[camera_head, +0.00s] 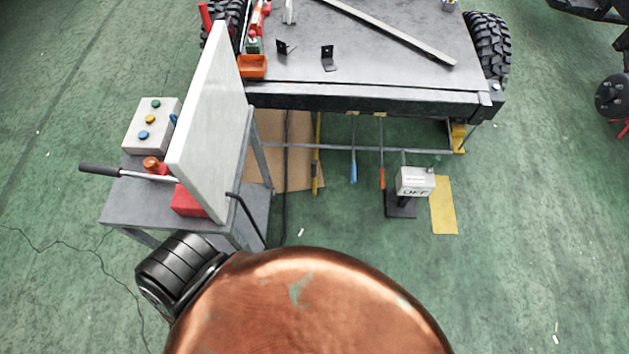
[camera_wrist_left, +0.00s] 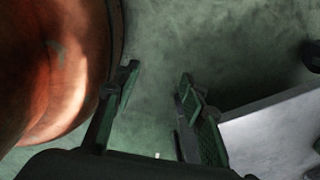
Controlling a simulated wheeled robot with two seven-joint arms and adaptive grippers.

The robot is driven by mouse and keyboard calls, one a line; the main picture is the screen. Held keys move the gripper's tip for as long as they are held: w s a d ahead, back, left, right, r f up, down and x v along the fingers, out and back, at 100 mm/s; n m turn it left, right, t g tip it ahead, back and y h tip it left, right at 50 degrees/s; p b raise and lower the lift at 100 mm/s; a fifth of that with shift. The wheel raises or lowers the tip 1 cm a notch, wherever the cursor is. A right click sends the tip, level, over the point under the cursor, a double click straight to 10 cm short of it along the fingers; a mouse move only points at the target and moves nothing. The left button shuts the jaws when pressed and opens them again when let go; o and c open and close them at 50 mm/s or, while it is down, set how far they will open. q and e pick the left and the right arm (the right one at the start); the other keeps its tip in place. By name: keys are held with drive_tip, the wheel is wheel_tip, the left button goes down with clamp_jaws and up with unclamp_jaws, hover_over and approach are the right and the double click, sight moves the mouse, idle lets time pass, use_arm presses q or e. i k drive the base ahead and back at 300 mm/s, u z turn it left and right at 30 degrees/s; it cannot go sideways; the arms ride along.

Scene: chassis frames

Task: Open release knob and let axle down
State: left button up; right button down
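A grey cart (camera_head: 125,208) stands at the left in the head view. On it are a red block (camera_head: 188,203) and a lever with a black grip (camera_head: 100,170). A small red-orange knob (camera_head: 152,163) sits near the lever; I cannot tell whether it is the release knob. A tall pale panel (camera_head: 205,125) hides part of the cart top. I cannot make out the axle. My left gripper (camera_wrist_left: 158,80) is open and empty in the left wrist view, above green floor, with a pale grey edge (camera_wrist_left: 270,125) to its right. My right gripper is not in view.
A grey box with coloured buttons (camera_head: 152,125) stands on the cart. A dark workbench (camera_head: 390,60) with tyres (camera_head: 489,48) is at the back. An "OFF" box (camera_head: 415,181) stands under its front edge. The green floor at the right is mostly clear.

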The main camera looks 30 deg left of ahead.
sight(151, 164)
drive_tip(key=u, duration=2.3)
drive_tip(key=k, duration=1)
drive_tip(key=z, duration=1.35)
drive_tip(key=i, duration=1.25)
drive_tip(key=u, duration=0.6)
